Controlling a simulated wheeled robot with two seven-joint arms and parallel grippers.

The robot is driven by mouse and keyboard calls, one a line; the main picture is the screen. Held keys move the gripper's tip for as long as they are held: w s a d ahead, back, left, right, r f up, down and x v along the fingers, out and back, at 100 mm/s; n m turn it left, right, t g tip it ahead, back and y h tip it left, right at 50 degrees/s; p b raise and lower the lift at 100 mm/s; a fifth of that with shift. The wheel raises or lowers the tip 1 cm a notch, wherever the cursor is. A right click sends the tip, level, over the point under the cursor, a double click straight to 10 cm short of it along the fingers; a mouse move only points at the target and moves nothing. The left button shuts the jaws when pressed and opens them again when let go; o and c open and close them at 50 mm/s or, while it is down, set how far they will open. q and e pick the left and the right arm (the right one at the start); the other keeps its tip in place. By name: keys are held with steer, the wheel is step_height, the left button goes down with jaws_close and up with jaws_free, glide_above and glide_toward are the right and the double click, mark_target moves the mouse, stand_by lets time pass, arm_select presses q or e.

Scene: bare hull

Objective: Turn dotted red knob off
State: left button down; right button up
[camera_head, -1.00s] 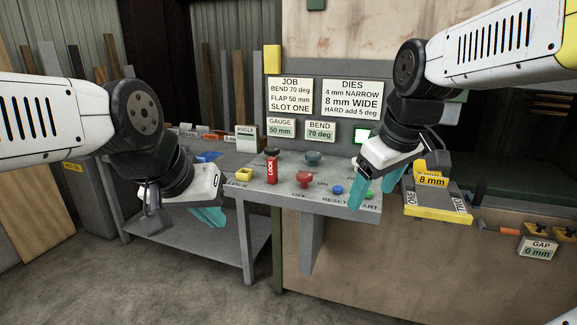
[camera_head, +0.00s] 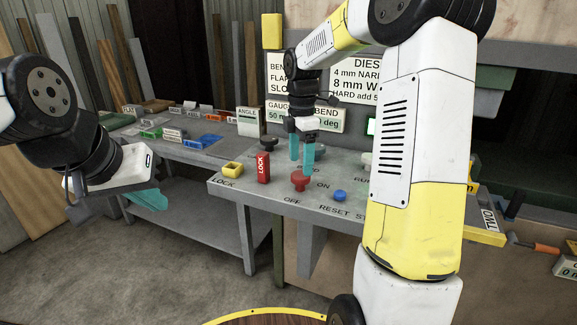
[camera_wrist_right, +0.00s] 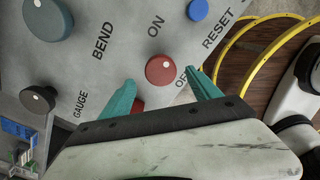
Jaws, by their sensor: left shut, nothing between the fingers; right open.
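The red knob (camera_head: 300,182) stands on the grey control panel (camera_head: 240,190), near the words ON and OFF. In the right wrist view the red knob (camera_wrist_right: 160,70) shows a small pale dot on its face. My right gripper (camera_head: 301,162) is open and empty, teal fingers pointing down, just behind the knob in the head view. In the right wrist view the knob lies just beyond the gap between the fingertips (camera_wrist_right: 162,82); I see no contact. My left gripper (camera_head: 150,200) is shut and empty, left of the panel and away from it.
A dark knob (camera_head: 269,144) is behind. My right arm hides the panel's right side.

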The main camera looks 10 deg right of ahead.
mark_target(301, 174)
steer(key=shift+f, duration=1.9)
steer(key=c, duration=1.4)
